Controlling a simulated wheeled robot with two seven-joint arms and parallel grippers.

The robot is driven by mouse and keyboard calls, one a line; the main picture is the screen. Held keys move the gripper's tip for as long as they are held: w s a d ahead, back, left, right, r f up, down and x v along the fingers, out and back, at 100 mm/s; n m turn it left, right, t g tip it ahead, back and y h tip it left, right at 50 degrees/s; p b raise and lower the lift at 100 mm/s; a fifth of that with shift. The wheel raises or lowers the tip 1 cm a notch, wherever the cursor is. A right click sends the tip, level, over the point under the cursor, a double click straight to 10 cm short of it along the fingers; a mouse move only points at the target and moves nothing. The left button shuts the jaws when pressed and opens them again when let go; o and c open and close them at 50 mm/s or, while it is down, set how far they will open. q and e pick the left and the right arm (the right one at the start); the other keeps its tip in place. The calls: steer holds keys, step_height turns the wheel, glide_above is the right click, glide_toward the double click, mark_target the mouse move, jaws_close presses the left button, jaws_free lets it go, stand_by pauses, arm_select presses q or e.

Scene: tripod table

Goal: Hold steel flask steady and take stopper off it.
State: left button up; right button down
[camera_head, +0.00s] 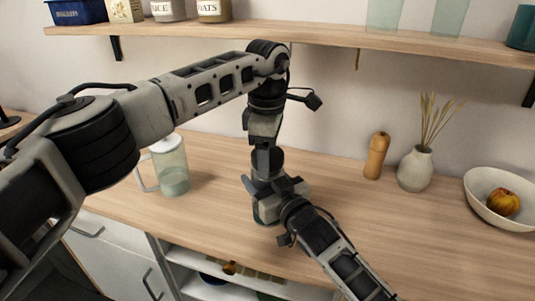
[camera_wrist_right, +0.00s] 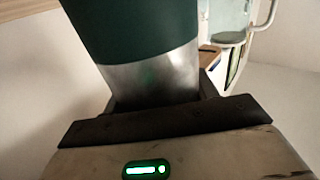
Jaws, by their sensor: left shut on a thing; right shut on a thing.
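The steel flask (camera_head: 267,213) stands on the wooden counter in the middle of the head view, mostly covered by my grippers. In the right wrist view the flask (camera_wrist_right: 150,75) shows a bare steel band and a dark green part. My right gripper (camera_head: 268,191) comes in from the lower right and is shut around the flask's body; its jaws (camera_wrist_right: 160,100) also show in the wrist view. My left gripper (camera_head: 264,163) points down from above at the flask's top and is shut on the stopper, which it largely hides. I cannot tell whether the stopper still touches the flask.
A glass jug (camera_head: 171,168) stands left of the flask. A wooden mill (camera_head: 376,156), a white vase (camera_head: 415,169) and a bowl (camera_head: 484,209) with fruit stand to the right. A shelf (camera_head: 320,33) with jars runs above the counter. Free counter lies right of the flask.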

arm_select(q)
steer(key=shift+n, duration=0.4)
steer(key=o, duration=1.1)
steer(key=shift+r, duration=0.15)
step_height(320, 180, up, 4)
steer(key=shift+r, duration=0.15)
steer(key=shift+c, duration=0.5)
step_height(320, 180, up, 3)
steer(key=shift+r+m, duration=0.1)
steer(key=shift+m, duration=0.9)
steer(key=shift+f, duration=3.9)
